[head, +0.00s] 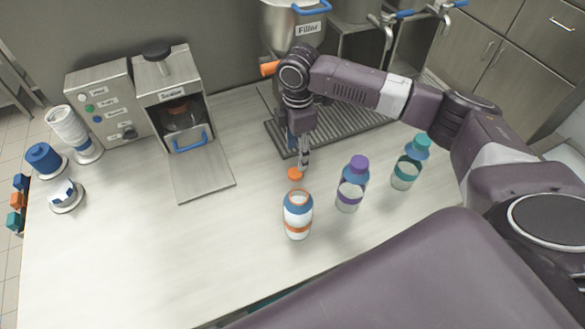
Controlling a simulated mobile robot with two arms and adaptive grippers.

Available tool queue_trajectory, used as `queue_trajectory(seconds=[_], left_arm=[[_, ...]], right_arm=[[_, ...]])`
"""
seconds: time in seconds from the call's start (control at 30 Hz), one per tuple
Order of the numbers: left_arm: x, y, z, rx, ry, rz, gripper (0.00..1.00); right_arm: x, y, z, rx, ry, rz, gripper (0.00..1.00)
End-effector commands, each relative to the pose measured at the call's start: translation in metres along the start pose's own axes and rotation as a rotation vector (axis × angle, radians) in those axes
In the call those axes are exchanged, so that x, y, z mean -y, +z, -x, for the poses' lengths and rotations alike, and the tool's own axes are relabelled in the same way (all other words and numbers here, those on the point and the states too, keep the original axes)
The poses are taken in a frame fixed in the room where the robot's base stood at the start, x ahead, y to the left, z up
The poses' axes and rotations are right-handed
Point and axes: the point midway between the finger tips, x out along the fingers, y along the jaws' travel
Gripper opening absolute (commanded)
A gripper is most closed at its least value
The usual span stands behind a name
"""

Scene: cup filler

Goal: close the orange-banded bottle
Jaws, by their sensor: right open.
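The orange-banded bottle (298,214) stands upright and uncapped on the counter, white and blue with an orange band and an orange rim at its open mouth. An orange cap (295,174) lies on the counter just behind the bottle. My right gripper (303,165) points down right beside and behind the cap. It is open; the picture is too small to tell whether a finger touches the cap. My left gripper is out of view.
A purple-capped bottle (351,184) and a teal-capped bottle (410,162) stand to the right. The filler (308,28) and its drip grate (333,128) are behind. A sealer (177,105) with a lowered door stands left. The front-left counter is clear.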

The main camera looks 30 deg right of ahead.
Motion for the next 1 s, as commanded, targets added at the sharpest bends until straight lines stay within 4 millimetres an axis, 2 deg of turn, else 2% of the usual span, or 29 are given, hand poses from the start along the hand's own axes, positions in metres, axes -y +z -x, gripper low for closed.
queue_trajectory(seconds=[0.1, 0.23, 0.43, 0.57, 0.73, 0.93, 1.0], left_arm=[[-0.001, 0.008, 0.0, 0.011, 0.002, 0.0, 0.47], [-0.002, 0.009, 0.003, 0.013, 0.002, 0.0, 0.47], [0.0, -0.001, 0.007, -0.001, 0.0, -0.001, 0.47], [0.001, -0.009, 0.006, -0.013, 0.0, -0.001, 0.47], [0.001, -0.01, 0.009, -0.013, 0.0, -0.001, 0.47], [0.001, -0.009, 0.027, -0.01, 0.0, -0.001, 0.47], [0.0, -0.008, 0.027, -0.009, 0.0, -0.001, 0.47]], right_arm=[[0.0, 0.0, 0.0, 0.0, 0.0, 0.0, 0.5], [0.001, 0.0, -0.006, 0.0, -0.002, 0.0, 0.5], [0.001, 0.0, -0.025, 0.001, -0.001, 0.001, 0.5], [0.0, 0.0, -0.026, 0.0, 0.001, 0.001, 0.5], [0.001, 0.0, -0.028, 0.0, -0.001, 0.0, 0.5], [0.003, 0.002, -0.055, 0.001, -0.004, -0.001, 0.5], [0.002, 0.001, -0.066, 0.001, -0.003, 0.0, 0.5]])
